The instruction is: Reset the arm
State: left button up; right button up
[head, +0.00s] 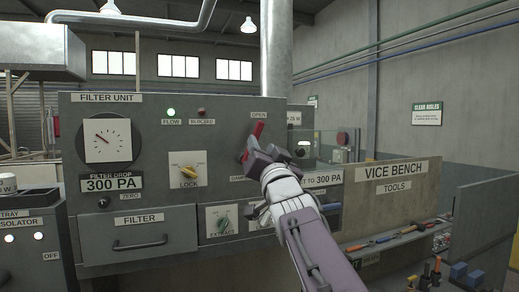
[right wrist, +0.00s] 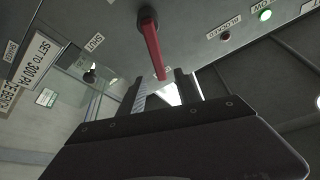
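My right arm reaches up from the bottom of the head view to the grey filter unit panel. Its right gripper (head: 263,153) is at the red lever (head: 257,131) below the OPEN label. In the right wrist view the gripper (right wrist: 161,84) is open, with two dark fingers apart. The red lever (right wrist: 152,46) points toward the gap between them, its tip near the fingertips. I cannot tell whether they touch. The lever's lower part is hidden by the gripper in the head view. My left gripper is not in view.
A filter drawer (head: 139,237) sits below. A vice bench (head: 393,183) with tools stands right of my arm.

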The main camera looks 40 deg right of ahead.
jog(key=shift+w+d+f, duration=0.1)
jog(key=shift+f, duration=0.05)
dwell(0.3)
jog(key=w+a+f+n+g+y+b, duration=0.1)
jog(key=w+a+f+g+y+b, duration=0.15)
jog(key=f, duration=1.05)
jog(key=w+a+f+n+g+y+b, duration=0.1)
jog(key=a+f+n+g, duration=0.15)
jog(key=f, duration=1.05)
jog(key=w+a+f+g+y+b, duration=0.2)
jog(key=f+g, duration=0.1)
jog(key=f, duration=1)
jog(key=s+a+f+n+g+y+b, duration=0.1)
jog(key=s+a+f+g, duration=0.15)
jog(key=f, duration=0.45)
jog(key=s+a+f+n+g+y+b, duration=0.1)
jog(key=s+a+f+g, duration=0.15)
jog(key=f, duration=0.45)
jog(key=s+a+f+n+g+b, duration=0.1)
jog(key=s+a+f+n+g, duration=0.1)
jog(key=s+f, duration=0.7)
jog(key=s+a+f+n+g+y+b, duration=0.1)
jog(key=s+a+f+g, duration=0.3)
jog(key=s+f, duration=0.5)
jog(key=shift+s+a+n+b, duration=0.25)
jog(key=shift+a+n+b, duration=0.2)
jog(key=shift+a+b, duration=0.2)
jog(key=shift+w, duration=0.1)
